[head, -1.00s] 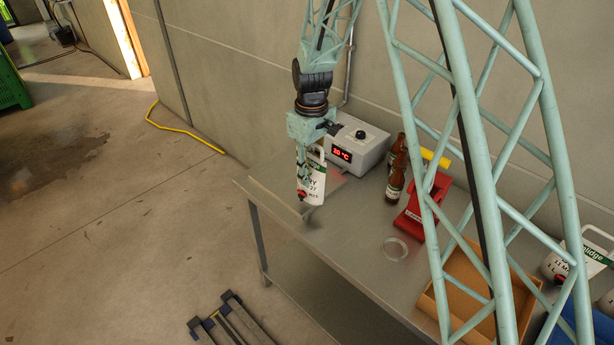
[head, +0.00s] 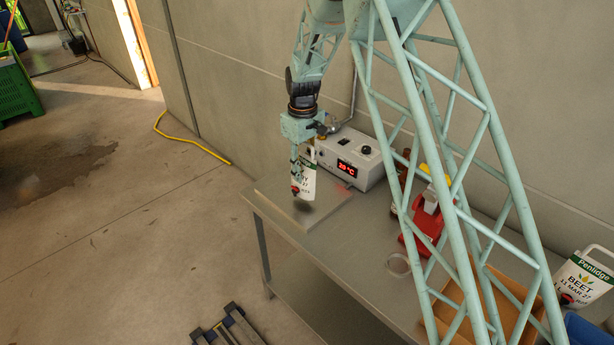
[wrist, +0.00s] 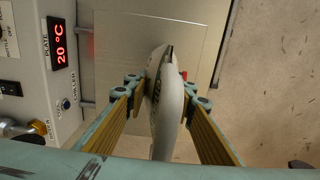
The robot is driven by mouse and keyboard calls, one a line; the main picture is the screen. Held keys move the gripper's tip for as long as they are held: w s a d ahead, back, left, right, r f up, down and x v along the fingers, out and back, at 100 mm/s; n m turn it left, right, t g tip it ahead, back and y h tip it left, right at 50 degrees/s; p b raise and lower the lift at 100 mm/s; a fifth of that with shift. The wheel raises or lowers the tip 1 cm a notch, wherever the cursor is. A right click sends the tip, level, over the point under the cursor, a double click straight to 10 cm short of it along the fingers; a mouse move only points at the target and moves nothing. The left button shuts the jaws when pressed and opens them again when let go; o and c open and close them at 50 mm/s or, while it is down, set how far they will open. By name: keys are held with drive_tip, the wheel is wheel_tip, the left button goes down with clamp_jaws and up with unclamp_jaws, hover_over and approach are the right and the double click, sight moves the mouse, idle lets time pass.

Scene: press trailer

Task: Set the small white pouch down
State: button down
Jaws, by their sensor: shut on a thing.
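The small white pouch (head: 309,182) hangs upright in my gripper (head: 297,168), with dark print and a red spout low on it. It is over the flat grey plate (head: 335,203) at the table's left end. A dark shadow lies just below it, and it seems a little above the plate. The wrist view shows the pouch (wrist: 165,100) edge-on between both fingers of my gripper (wrist: 163,88), which are shut on it. The plate (wrist: 120,50) is beneath it there. The pouch's bottom edge is hard to make out.
A control box (head: 352,157) with a red "20 °C" display adjoins the plate. To its right are brown bottles, a red device (head: 425,220), a clear ring (head: 398,265), an orange-brown tray (head: 515,300) and another white pouch (head: 583,282). The steel table (head: 350,250) is bare before the ring.

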drive_tip(key=shift+w+a+f, duration=0.1)
drive_tip(key=shift+w+a, duration=0.2)
drive_tip(key=shift+w, duration=0.35)
drive_tip(key=shift+w+a+r, duration=0.1)
drive_tip(key=shift+w+a, duration=0.2)
drive_tip(key=shift+w, duration=0.35)
drive_tip(key=shift+w+a+f, duration=0.1)
drive_tip(key=shift+w+a, duration=0.2)
drive_tip(key=shift+w, duration=0.35)
drive_tip(key=shift+f+p, duration=0.15)
drive_tip(key=shift+p, duration=0.15)
drive_tip(key=shift+f, duration=1.6)
drive_tip(key=shift+f, duration=0.1)
drive_tip(key=c, duration=2.2)
unclamp_jaws()
wheel_tip(320, 180, up, 12)
drive_tip(key=shift+f, duration=0.1)
